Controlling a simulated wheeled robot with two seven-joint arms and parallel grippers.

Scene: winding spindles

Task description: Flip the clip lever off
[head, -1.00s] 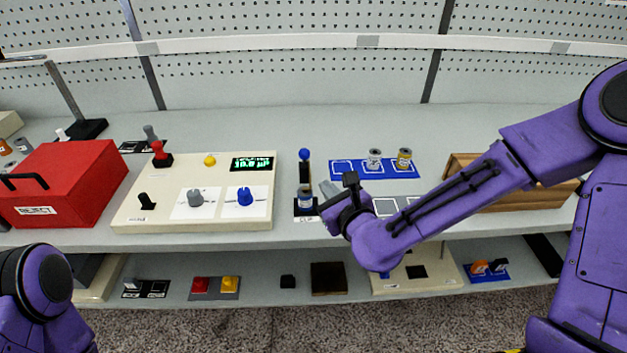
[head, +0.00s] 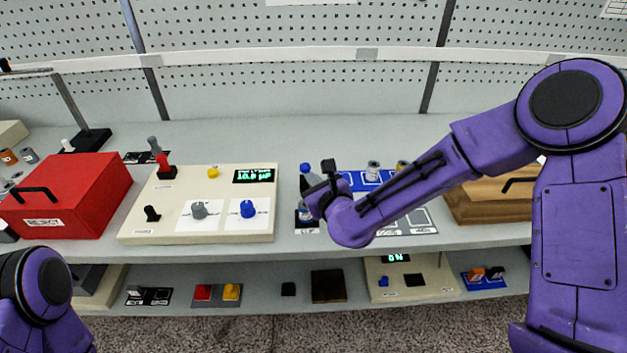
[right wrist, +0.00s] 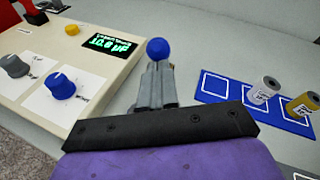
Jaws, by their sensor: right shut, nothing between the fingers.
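The clip lever's blue ball knob (head: 305,168) stands up at the centre of the upper shelf, right of the cream control box. It also shows in the right wrist view (right wrist: 160,49), just beyond my fingertips. My right gripper (head: 309,179) is shut and empty, close at the near side of the lever. In the right wrist view its grey fingers (right wrist: 157,80) lie together and hide the lever's stem. I cannot tell whether they touch it. The black clip base (head: 303,219) is mostly hidden by the gripper. My left gripper is out of view.
The cream control box (head: 130,232) with knobs and a green display stands left. A blue mat (right wrist: 280,122) with canisters lies right of the lever. A wooden box (head: 470,205) stands farther right, a red box (head: 75,190) far left. The shelf behind the lever is clear.

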